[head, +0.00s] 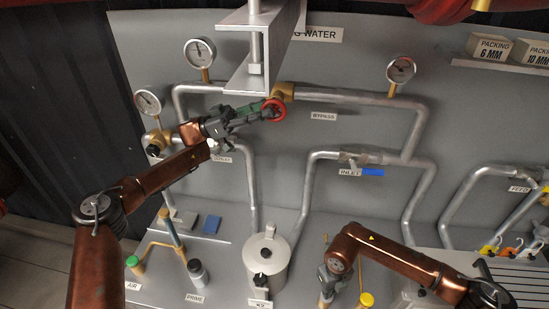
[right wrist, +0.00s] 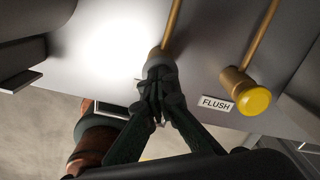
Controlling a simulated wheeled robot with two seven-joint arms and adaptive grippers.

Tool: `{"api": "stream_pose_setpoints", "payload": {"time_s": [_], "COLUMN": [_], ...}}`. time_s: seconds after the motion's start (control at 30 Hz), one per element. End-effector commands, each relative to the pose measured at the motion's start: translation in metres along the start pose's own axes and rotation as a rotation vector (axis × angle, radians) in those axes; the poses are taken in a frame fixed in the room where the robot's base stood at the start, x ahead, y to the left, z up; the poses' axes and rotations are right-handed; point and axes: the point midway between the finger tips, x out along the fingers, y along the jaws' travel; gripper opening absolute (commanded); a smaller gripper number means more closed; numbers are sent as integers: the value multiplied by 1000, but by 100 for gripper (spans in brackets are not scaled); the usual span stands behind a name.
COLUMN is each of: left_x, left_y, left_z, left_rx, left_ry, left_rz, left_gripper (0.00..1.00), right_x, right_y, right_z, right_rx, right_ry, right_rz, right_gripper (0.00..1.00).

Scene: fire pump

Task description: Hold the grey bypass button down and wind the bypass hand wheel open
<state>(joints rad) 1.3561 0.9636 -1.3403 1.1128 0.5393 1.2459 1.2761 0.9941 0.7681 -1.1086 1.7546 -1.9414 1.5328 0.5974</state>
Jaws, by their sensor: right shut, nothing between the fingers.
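The red bypass hand wheel (head: 280,115) sits on a brass valve (head: 284,91) in the upper pipe, left of the BYPASS label (head: 323,116). My left gripper (head: 263,108) reaches it from the left, its fingertips at the wheel's left side. Whether they grip the rim is too small to tell. The grey button (right wrist: 156,60) caps a brass stem in the right wrist view. My right gripper (right wrist: 157,76) is shut and empty, its fingertips against the front of the button, partly covering it. How far the button is pressed cannot be told.
A yellow FLUSH button (right wrist: 255,101) stands right of the grey one. A metal bracket (head: 258,60) hangs in front of the valve, just above the wheel. A pale canister (head: 266,258) stands between my arms. Gauges (head: 401,70) and pipes line the panel.

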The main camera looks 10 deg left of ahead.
Motion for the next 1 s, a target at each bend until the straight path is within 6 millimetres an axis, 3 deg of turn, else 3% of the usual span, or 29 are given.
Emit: {"api": "stream_pose_setpoints", "payload": {"time_s": [0.2, 0.57, 1.0], "left_x": [23, 27, 27], "left_y": [0, 0, 0], "left_z": [-1, 0, 0], "left_rx": [1, 1, 1], "left_ry": [1, 1, 1], "left_rz": [1, 0, -1], "left_gripper": [32, 32, 2], "right_x": [1, 1, 1], "right_y": [0, -1, 0], "right_z": [-1, -1, -1], "right_rx": [1, 1, 1], "right_ry": [2, 2, 3], "right_rz": [-1, -1, -1], "right_gripper": [0, 0, 0]}}
